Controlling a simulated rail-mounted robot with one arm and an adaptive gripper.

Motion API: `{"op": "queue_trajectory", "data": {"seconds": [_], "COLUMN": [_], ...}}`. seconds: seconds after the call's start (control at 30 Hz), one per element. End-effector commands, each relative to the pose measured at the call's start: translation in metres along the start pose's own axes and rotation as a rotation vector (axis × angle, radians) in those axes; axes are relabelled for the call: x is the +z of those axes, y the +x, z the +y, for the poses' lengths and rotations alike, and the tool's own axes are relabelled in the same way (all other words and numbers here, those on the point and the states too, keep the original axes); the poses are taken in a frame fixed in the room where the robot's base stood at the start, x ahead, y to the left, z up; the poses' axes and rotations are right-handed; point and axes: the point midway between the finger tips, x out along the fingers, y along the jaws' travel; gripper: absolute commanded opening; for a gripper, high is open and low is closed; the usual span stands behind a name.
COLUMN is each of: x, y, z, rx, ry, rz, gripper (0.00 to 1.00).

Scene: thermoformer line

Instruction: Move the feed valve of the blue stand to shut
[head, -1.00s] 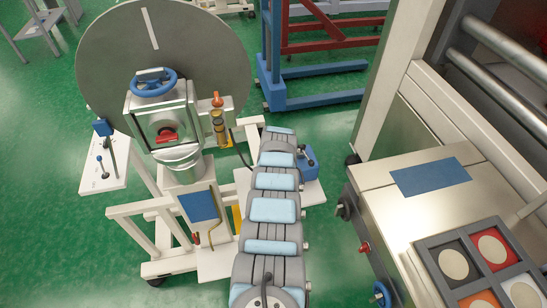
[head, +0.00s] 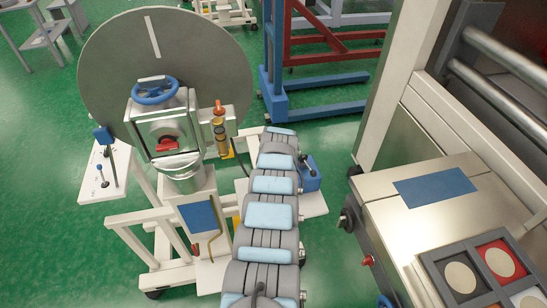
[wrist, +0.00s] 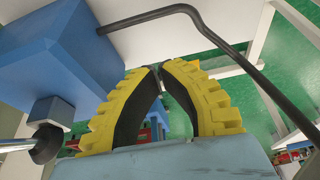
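A blue box (head: 309,177) with a dark lever on top sits on a white plate, just right of my arm's far end in the head view. It appears large at upper left in the wrist view (wrist: 60,55). There a round black knob (wrist: 46,144) on a metal rod shows at the left edge. I cannot tell for sure that this is the feed valve. My gripper (wrist: 158,68) has yellow ribbed fingers with tips together and an empty gap below them. It is apart from the box and knob. My arm hides it in the head view.
A white stand with a large grey disc (head: 215,70) and blue handwheel (head: 155,90) stands left of my arm. A panel with small levers (head: 104,177) is farther left. A metal machine (head: 415,160) bounds the right. A bent black rod (wrist: 150,16) passes near my fingers.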

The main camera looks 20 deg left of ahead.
Motion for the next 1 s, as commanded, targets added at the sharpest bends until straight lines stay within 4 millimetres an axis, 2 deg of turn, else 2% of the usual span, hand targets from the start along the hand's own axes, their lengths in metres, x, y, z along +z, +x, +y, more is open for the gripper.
{"op": "queue_trajectory", "data": {"seconds": [0.03,0.8,1.0], "x": [-0.001,-0.002,0.000], "y": [-0.008,-0.055,-0.061], "z": [0.000,0.001,0.000], "rx": [0.000,0.000,-0.003], "ry": [0.001,0.001,0.002], "rz": [-0.001,0.000,-0.002], "gripper": [0.00,0.00,0.00]}}
